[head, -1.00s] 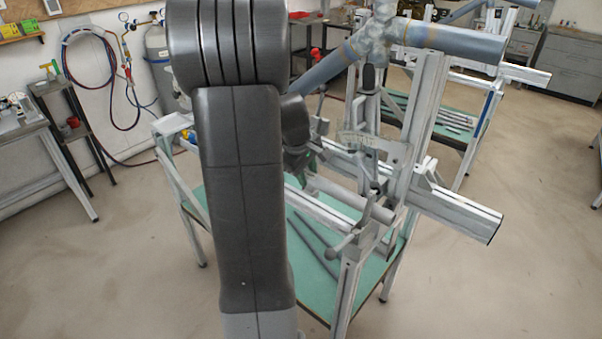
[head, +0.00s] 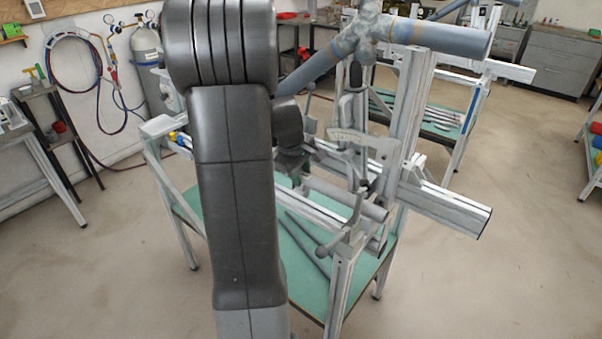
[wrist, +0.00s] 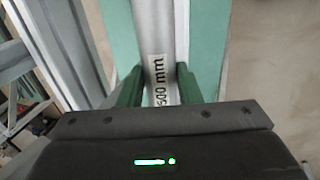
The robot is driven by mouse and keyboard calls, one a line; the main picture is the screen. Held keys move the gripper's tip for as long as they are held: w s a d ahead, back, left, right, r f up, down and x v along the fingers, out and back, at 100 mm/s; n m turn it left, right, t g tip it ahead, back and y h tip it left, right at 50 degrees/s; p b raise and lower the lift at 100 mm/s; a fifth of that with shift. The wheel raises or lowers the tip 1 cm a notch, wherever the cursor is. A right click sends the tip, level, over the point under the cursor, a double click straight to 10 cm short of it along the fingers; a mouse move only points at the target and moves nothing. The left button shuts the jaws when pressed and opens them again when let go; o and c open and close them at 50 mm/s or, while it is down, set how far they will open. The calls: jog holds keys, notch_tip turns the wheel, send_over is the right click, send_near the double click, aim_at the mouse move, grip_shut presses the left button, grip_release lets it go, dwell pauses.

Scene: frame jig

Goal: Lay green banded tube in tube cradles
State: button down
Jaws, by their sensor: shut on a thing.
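In the wrist view a plain grey tube (wrist: 154,28) with a white length label, seemingly reading 500 mm, runs away between the two green fingers of my gripper (wrist: 159,85). The fingers are shut on it, one on each side. No green band shows on the part I see. In the head view my arm hides much of the jig and the gripper's fingertips cannot be made out. A grey tube (head: 346,198) lies low across the jig frame (head: 405,120); I cannot tell if it is the held one. The cradles cannot be told apart clearly from the clamps.
The jig's silver rail (head: 445,208) juts out to the right. A blue-grey tube frame (head: 440,38) stands above it. Loose dark rods (head: 303,240) lie on the green shelf (head: 310,275) below. A gas cylinder (head: 147,45) stands back left.

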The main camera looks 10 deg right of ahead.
jog(key=shift+f, duration=0.35)
jog(key=shift+r, duration=0.1)
jog(key=c, duration=1)
grip_release()
jog(key=shift+o, duration=0.2)
jog(key=v, duration=1.3)
jog(key=shift+r+b, duration=0.35)
jog(key=shift+s+a, duration=0.15)
